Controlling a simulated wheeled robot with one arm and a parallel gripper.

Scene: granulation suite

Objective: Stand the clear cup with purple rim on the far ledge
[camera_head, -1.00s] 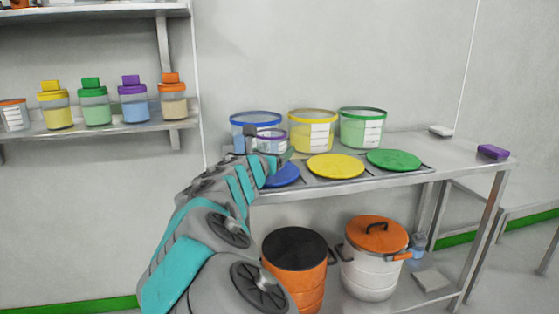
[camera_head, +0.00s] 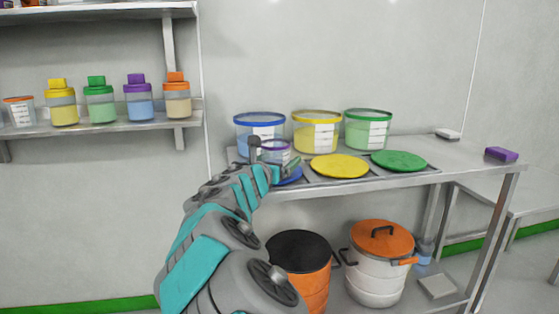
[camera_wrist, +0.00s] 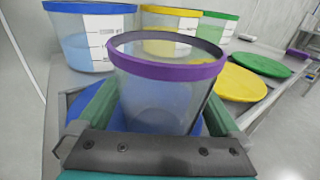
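The clear cup with a purple rim (camera_head: 277,153) is upright between the fingers of my gripper (camera_head: 274,157), over the blue lid (camera_head: 290,178) on the bench. In the wrist view the cup (camera_wrist: 160,95) fills the middle, with a green-grey finger on each side, and my gripper (camera_wrist: 158,118) is shut on it. The cup looks empty, and its base is hidden by my gripper. A blue-rimmed tub (camera_head: 258,122) stands just behind it. I cannot tell for certain which surface is the far ledge.
Yellow-rimmed (camera_head: 316,118) and green-rimmed (camera_head: 367,115) tubs stand along the bench back, with yellow (camera_head: 339,166) and green (camera_head: 398,161) lids in front. A purple block (camera_head: 501,154) lies at the bench's right end. A wall shelf (camera_head: 110,130) at left holds several containers.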

